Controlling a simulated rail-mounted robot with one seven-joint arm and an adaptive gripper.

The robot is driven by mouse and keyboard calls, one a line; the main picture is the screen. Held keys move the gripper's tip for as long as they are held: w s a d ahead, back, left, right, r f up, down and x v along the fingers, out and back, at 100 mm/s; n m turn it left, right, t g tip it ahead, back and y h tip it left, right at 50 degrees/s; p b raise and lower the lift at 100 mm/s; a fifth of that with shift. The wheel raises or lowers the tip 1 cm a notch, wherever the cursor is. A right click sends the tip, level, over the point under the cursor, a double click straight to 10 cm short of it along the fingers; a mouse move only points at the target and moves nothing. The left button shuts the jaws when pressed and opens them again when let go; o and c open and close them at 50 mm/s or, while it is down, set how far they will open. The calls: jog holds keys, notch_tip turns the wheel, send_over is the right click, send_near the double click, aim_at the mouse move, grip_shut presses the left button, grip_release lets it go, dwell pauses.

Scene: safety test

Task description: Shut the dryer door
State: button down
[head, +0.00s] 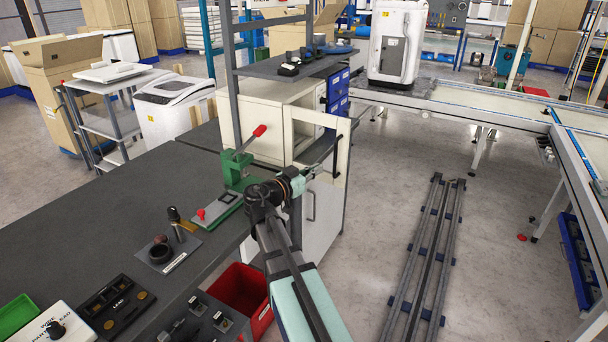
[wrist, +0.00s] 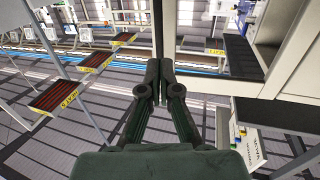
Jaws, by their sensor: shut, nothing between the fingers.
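The dryer is a cream box (head: 262,112) on the dark workbench, below a shelf. Its door (head: 344,163), a cream frame around a clear pane, stands open and swung out to the right of the box. In the wrist view the door frame (wrist: 215,86) fills the upper middle, with the cream dryer wall (wrist: 306,62) at the right. My gripper (head: 336,146) is at the door's outer side edge in the head view. In the wrist view my gripper (wrist: 160,70) is shut and empty, its fingertips close to the frame's left upright. Whether they touch it is unclear.
A green hand press (head: 235,178) with a red-knobbed lever stands on the workbench (head: 110,225) left of my arm. A grey post (head: 231,75) rises beside the dryer. Blue drawers (head: 338,90) stand behind the door. Floor rails (head: 430,250) lie to the right, with open floor around them.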

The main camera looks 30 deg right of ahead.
jog(key=p+x, duration=0.1)
jog(key=x, duration=0.5)
jog(key=shift+f, duration=0.1)
dwell(0.3)
